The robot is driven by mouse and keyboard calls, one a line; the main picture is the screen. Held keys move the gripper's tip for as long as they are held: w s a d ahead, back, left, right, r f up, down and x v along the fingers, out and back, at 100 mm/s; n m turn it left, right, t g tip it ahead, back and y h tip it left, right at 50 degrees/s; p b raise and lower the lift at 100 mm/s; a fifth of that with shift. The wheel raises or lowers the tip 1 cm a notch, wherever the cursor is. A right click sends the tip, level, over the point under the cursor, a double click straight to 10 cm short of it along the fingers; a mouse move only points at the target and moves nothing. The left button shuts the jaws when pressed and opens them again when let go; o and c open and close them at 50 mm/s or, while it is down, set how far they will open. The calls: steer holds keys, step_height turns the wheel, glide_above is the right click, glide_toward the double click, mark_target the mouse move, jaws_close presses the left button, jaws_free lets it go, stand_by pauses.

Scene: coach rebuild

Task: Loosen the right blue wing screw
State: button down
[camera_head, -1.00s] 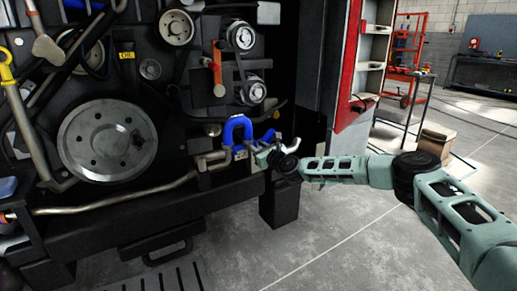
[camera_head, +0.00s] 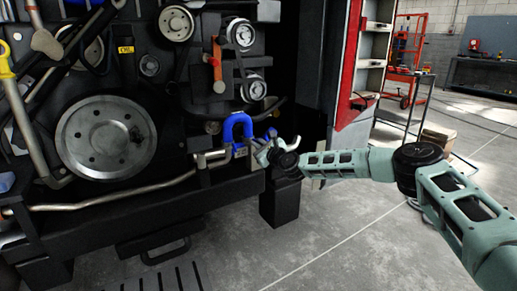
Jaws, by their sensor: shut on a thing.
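My gripper (camera_head: 259,151) is at the lower right of the engine bay, its pale green fingers just right of a blue U-shaped part (camera_head: 236,124). It is shut on the right blue wing screw (camera_head: 241,151), of which only a small blue patch shows beside the fingers. The fingers and the dark wrist hide most of the screw, so its turn angle cannot be told. A silvery pipe (camera_head: 120,201) runs along the lower engine toward this spot.
A large grey pulley (camera_head: 105,138) and smaller pulleys (camera_head: 177,23) fill the engine bay at left. A black post (camera_head: 279,203) stands below my gripper. A red-edged panel (camera_head: 352,75) rises behind my arm. The floor at the lower right is open.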

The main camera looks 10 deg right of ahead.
steer(key=shift+d+f+n+b, duration=0.15)
steer(key=shift+n+b, duration=1.65)
steer(key=shift+n, duration=5.8)
steer(key=shift+a+f+n+b, duration=0.2)
steer(key=shift+n+b, duration=1.6)
steer(key=shift+n, duration=5.8)
steer(key=shift+d, duration=0.2)
steer(key=c, duration=1.6)
jaws_free()
steer(key=shift+o, duration=0.2)
